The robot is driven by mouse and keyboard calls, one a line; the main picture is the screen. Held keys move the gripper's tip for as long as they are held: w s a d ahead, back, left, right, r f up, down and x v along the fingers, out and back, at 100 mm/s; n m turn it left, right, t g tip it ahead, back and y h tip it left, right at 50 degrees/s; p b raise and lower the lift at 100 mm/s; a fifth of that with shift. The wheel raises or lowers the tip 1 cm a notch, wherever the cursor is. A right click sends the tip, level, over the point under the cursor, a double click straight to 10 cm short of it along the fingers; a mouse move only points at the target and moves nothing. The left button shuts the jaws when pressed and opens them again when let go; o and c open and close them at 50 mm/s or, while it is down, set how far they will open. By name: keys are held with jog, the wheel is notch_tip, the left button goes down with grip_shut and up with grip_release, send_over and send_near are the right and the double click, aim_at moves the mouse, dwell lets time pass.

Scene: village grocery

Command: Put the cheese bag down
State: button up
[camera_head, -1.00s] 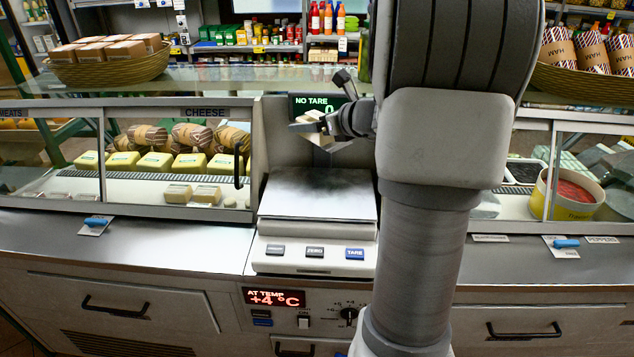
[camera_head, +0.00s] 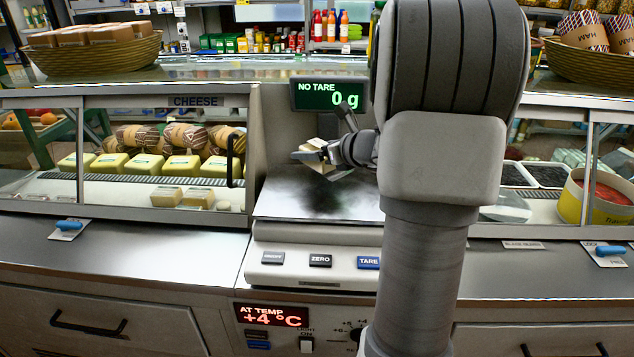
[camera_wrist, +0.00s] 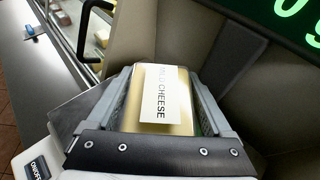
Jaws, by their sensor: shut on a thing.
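My gripper (camera_head: 318,158) is shut on the cheese bag (camera_head: 326,151), a small pale block, and holds it above the metal pan (camera_head: 290,199) of the scale. In the wrist view the cheese bag (camera_wrist: 163,97) sits between the two fingers; it is yellowish with a white label reading "CHEESE". A dark shadow lies on the pan under my gripper, and the bag looks clear of the pan. The scale's display (camera_head: 329,95) reads "NO TARE" and 0 g. My arm hides the right part of the scale.
A glass cheese case (camera_head: 150,205) stands left of the scale, with cheese blocks (camera_head: 181,166) inside. Another glass case with a yellow tub (camera_head: 571,199) is at right. The steel counter (camera_head: 110,257) at front left is mostly clear. Baskets (camera_head: 90,63) stand on the shelf above.

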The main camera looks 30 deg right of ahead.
aim_at(346, 173)
notch_tip(346, 173, down, 6)
jog(key=shift+r+b, duration=0.15)
jog(key=shift+b, duration=0.7)
jog(key=shift+f, duration=0.2)
jog(key=o, duration=1.6)
jog(key=shift+r, duration=0.1)
jog(key=shift+r, duration=0.2)
jog(key=p+v, duration=0.2)
jog(key=v, duration=1)
jog(key=shift+f, duration=0.2)
